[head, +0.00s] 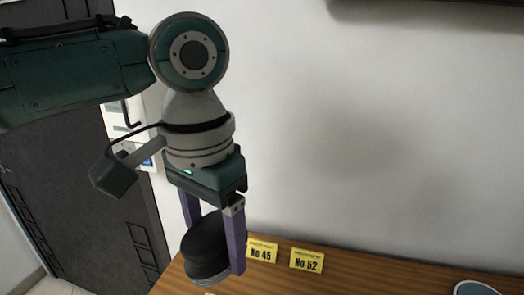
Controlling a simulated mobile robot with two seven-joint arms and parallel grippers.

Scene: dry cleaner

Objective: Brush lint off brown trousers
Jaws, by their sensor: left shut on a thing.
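My left gripper (213,252) points down over the left part of the wooden counter. Its two purple fingers are shut on a dark rounded object (206,243), which looks like the brush. The object has a black body and a greyer lower rim. Whether its underside touches anything cannot be told. No brown trousers show in this view. My right gripper is out of view.
The wooden counter (370,279) runs along the bottom against a white wall. Yellow tags No 45 (262,252) and No 52 (306,261) stand on it. A round pale-rimmed item (476,289) is cut off at bottom right. A dark door (80,190) is at left.

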